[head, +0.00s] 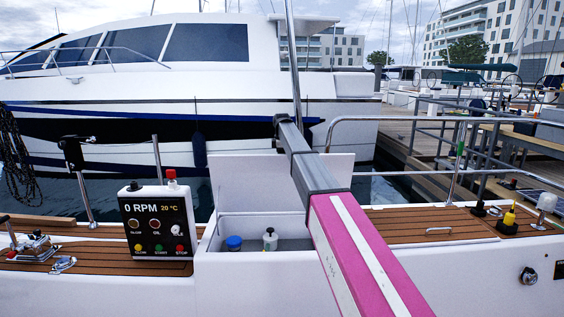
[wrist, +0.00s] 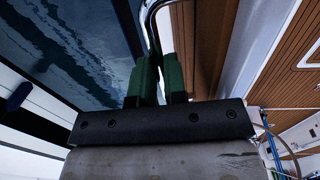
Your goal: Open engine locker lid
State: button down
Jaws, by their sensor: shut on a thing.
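The engine locker lid (head: 258,180) is a plain white panel. It stands upright behind the locker (head: 222,268), whose inside is exposed. A blue-capped thing (head: 234,243) and a small white bottle (head: 270,240) show inside it. My pink and grey arm crosses in front of the lid and hides part of it. My gripper (head: 282,120) appears above the lid's top edge in the head view, beside a thin steel pole (head: 294,60). In the wrist view the green fingers of my gripper (wrist: 157,80) are close together around a narrow steel tube (wrist: 152,35); their tips partly hide the contact.
An engine panel (head: 157,225) reading 0 RPM stands left of the locker. Steel rails (head: 400,118) run at the right above teak deck (head: 420,225). Winches and levers sit at the left. A large white motorboat (head: 150,75) lies behind, across a strip of water.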

jog(key=shift+w+f, duration=0.25)
jog(key=shift+w, duration=0.25)
jog(key=c, duration=1.2)
grip_release()
jog(key=shift+o, duration=0.2)
jog(key=shift+r, duration=0.1)
notch_tip(320, 180, up, 11)
jog(key=s, duration=0.1)
jog(key=shift+f, duration=0.2)
